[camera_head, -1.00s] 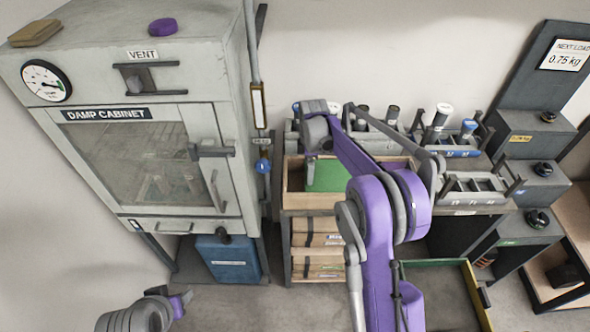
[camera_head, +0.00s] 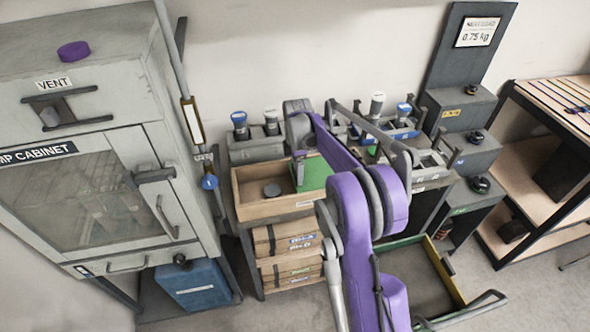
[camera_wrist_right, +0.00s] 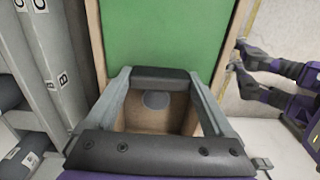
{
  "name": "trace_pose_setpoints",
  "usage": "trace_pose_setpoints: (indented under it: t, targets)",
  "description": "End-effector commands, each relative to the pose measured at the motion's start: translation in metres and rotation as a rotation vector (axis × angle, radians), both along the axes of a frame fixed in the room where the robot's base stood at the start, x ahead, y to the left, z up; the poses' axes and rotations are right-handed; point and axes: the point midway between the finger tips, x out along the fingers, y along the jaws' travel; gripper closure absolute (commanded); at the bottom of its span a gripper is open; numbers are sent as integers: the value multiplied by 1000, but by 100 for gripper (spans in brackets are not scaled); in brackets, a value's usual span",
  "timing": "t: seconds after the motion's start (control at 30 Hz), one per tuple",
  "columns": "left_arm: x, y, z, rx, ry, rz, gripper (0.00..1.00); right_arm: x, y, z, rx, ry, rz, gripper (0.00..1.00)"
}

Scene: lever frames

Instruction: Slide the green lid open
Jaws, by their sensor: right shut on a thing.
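The wooden box (camera_head: 250,212) stands on a dark stand in the head view. Its green lid (camera_head: 316,174) covers the right part, and the left part is open. A dark round object (camera_head: 272,189) lies inside the open part; it also shows as a grey disc (camera_wrist_right: 156,100) in the wrist view. My right gripper (camera_head: 299,168) is at the left edge of the lid. In the wrist view the right gripper (camera_wrist_right: 165,76) is shut on the near edge of the green lid (camera_wrist_right: 165,35). My right arm hides the lid's right part in the head view. My left gripper is out of view.
The damp cabinet (camera_head: 75,195) stands at left, with a blue container (camera_head: 195,285) below it. Racks with capped bottles (camera_head: 240,125) stand behind the box. Wooden cases (camera_head: 290,265) are stacked below it. Dark stepped blocks (camera_head: 465,150) and a shelf (camera_head: 530,185) are at right.

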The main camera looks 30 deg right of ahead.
Motion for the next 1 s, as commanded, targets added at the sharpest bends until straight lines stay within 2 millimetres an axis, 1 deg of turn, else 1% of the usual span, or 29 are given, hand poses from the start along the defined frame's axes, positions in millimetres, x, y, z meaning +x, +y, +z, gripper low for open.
trace_pose_setpoints:
  t: [0.03, 0.1, 0.33, 0.47, 0.57, 0.8, 0.9, 1.0]
  targets:
    - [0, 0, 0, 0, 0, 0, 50, 0, 0, 1, -1, -2, -2, 11]
    - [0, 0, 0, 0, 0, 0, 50, 0, 0, 0, 0, -1, -2, 0]
    - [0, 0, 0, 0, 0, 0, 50, 0, 0, 1, 0, -1, -1, 0]
    - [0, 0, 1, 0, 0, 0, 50, 0, 0, 10, 0, -1, -1, 0]
    - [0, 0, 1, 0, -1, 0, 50, 0, 0, 26, 0, -1, -1, 0]
    - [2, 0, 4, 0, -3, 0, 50, 0, 0, 76, 0, -1, -1, 0]
    - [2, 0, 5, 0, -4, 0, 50, 0, 0, 92, 0, -1, -1, 0]
    - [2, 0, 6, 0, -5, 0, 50, 0, 0, 102, 0, -1, -1, 0]
